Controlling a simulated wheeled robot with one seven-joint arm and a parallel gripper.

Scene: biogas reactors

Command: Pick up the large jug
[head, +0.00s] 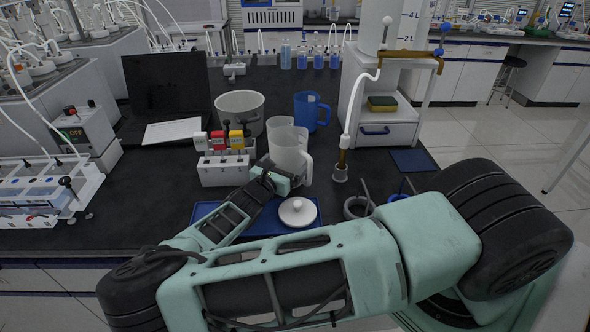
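A large pale, translucent jug (291,158) stands upright on the black bench in the head view, its handle on the right side. A blue jug (310,112) stands farther back to the right. My gripper (272,172) is low at the left front of the large jug, very close to its lower part. I cannot tell whether it touches the jug. The fingers are small and partly hidden by my wrist, so their opening is unclear.
A rack with red, yellow and dark-topped items (224,165) stands close left of my gripper. A white pot (240,108) is behind it. A blue tray (205,212) with a white lid (297,211) lies in front. A white stand with a drawer (386,131) is at right.

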